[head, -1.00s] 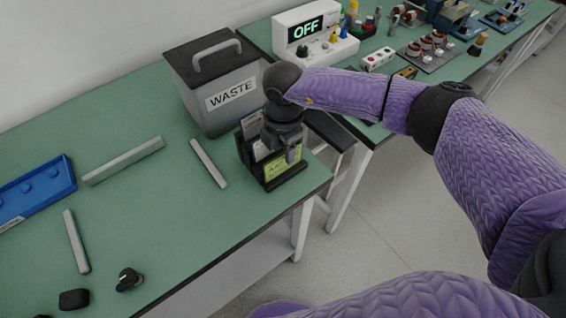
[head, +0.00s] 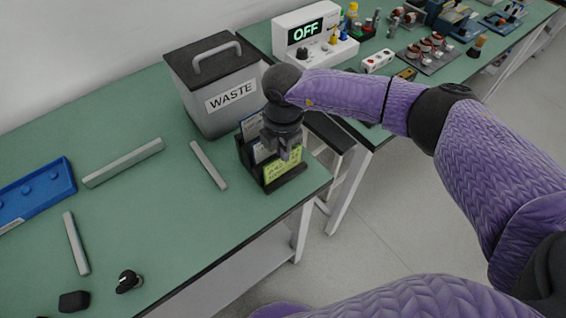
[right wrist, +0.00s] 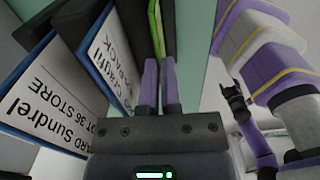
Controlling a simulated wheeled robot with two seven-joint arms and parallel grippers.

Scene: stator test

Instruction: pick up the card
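A yellow-green card (head: 283,172) with dark writing stands upright at the front of a dark card holder (head: 290,185) near the table's edge. In the right wrist view the green card (right wrist: 168,22) is seen nearly edge-on. My right gripper (head: 284,156) is over the holder, at the top of the green card. In the right wrist view its fingers (right wrist: 160,62) are close together with the card's edge between them. White-and-blue cards stand behind; one reads "Sundrel" (right wrist: 45,100). My left gripper is not visible in the head view.
A grey waste bin (head: 215,95) stands behind the holder. Grey bars (head: 208,165) and a blue tray (head: 38,190) lie to the left on the green table. A second table with an "OFF" device (head: 312,40) is at the back right, beyond a gap.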

